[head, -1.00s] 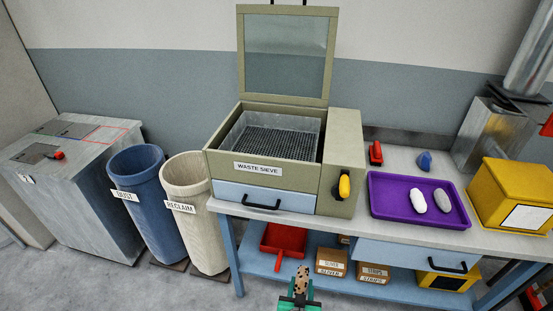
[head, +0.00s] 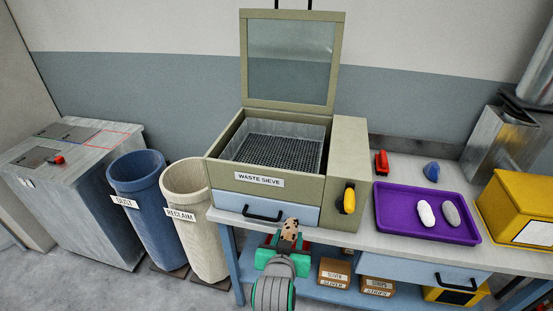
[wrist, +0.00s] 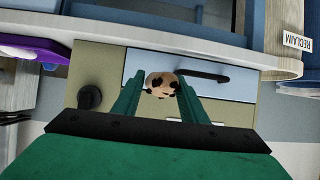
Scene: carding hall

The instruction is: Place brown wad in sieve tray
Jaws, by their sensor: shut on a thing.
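The brown wad (head: 290,229), tan with dark spots, is held upright between the fingers of my gripper (head: 287,241). In the wrist view the wad (wrist: 162,84) sits between the two green fingertips of my gripper (wrist: 160,92). My gripper is shut on it, in front of the sieve's blue drawer and below the tray. The sieve tray (head: 232,147) is a grey box with a dark mesh floor, set in the olive waste sieve (head: 224,176). Its glazed lid (head: 340,60) stands open, and the mesh looks empty.
A purple tray (head: 388,226) with a white and a grey wad is on the bench to the right. The sieve's front wall and drawer handle (head: 263,216) are close to my gripper. Dust (head: 139,192) and reclaim (head: 190,195) bins stand left.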

